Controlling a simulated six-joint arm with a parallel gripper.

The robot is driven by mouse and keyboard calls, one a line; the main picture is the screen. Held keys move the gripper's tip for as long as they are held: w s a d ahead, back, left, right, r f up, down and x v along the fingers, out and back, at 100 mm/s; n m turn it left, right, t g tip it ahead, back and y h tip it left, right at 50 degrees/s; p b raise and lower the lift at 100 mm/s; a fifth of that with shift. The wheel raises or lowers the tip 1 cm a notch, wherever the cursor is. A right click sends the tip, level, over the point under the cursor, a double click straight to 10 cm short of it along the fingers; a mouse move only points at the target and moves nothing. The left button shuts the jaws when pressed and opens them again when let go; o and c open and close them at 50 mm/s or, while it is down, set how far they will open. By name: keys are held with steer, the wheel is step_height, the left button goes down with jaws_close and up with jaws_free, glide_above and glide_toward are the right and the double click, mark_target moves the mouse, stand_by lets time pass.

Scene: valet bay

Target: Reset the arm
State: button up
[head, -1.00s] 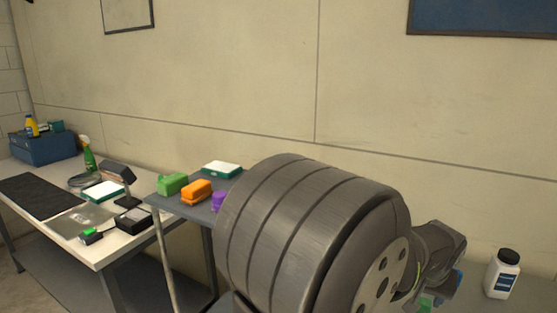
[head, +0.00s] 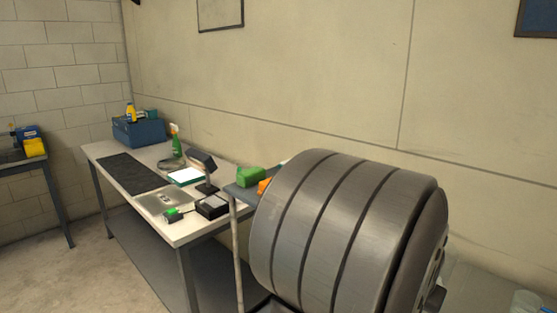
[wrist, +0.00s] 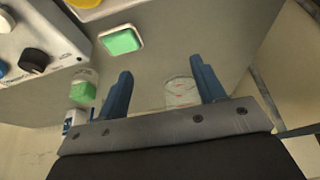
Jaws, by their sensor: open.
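My gripper (wrist: 160,92) shows in the wrist view, its two blue fingers apart with nothing between their tips. A grey surface lies beyond the fingers. A clear round container (wrist: 181,93) shows behind and between the fingers, apart from them as far as I can tell. In the head view my own large grey arm link fills the middle right, and the gripper is hidden there.
In the wrist view a green pad in a white frame (wrist: 121,41), a green-capped bottle (wrist: 82,92) and a panel with a black knob (wrist: 34,61) are nearby. The head view shows a white-topped bench (head: 185,233), a blue toolbox (head: 139,132) and a green block (head: 251,177).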

steer(key=shift+w+a+f, duration=0.35)
steer(key=shift+w+f, duration=0.1)
steer(key=shift+w, duration=0.2)
steer(key=shift+w+a+f, duration=0.35)
steer(key=shift+w+f, duration=0.05)
steer(key=shift+w, duration=0.3)
steer(key=shift+w+a+f, duration=0.35)
steer(key=shift+w+f, duration=0.1)
steer(key=shift+w, duration=0.2)
